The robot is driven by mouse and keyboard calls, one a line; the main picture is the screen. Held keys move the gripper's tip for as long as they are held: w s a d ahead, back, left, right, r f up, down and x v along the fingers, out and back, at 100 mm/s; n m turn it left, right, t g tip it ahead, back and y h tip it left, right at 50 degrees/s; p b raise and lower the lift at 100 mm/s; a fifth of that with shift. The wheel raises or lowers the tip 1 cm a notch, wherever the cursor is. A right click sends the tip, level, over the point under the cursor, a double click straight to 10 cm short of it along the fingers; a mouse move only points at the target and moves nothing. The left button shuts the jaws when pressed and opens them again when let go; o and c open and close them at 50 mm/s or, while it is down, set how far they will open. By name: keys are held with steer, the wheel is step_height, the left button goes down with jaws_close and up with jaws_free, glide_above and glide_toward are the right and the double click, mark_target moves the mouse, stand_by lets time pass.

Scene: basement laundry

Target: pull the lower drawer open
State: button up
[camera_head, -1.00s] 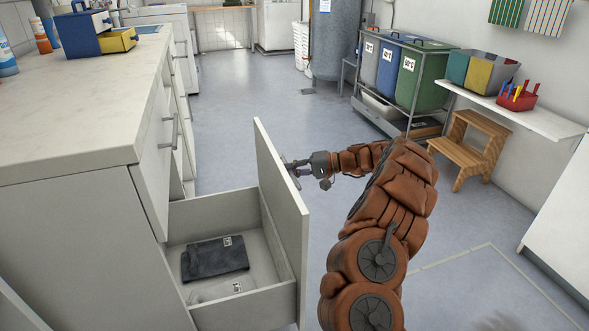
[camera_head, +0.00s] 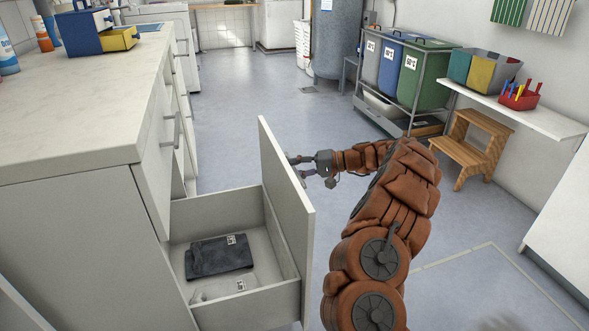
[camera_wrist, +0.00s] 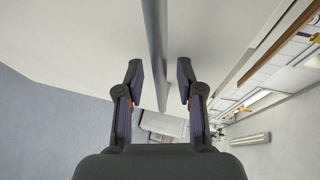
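The lower drawer (camera_head: 283,205) stands pulled well out of the grey-white cabinet (camera_head: 75,255). Its tall front panel faces away to the right, with the inside showing. A folded dark cloth (camera_head: 220,256) and a pale, clear-looking packet lie in it. My gripper (camera_head: 296,168) is at the outer face of the panel, near its far edge. In the wrist view, my gripper's fingers (camera_wrist: 160,82) are apart, with the grey handle bar (camera_wrist: 156,45) running between them. Gaps show on both sides of the bar. The handle is hidden in the head view.
The worktop (camera_head: 80,120) above holds a blue and yellow drawer box (camera_head: 95,35) and bottles. Floor is clear beyond the drawer. A wooden step stool (camera_head: 470,150), a bin rack (camera_head: 405,75) and a wall shelf (camera_head: 530,115) stand on the right.

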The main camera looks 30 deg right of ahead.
steer(key=v, duration=1.2)
stand_by(0.4)
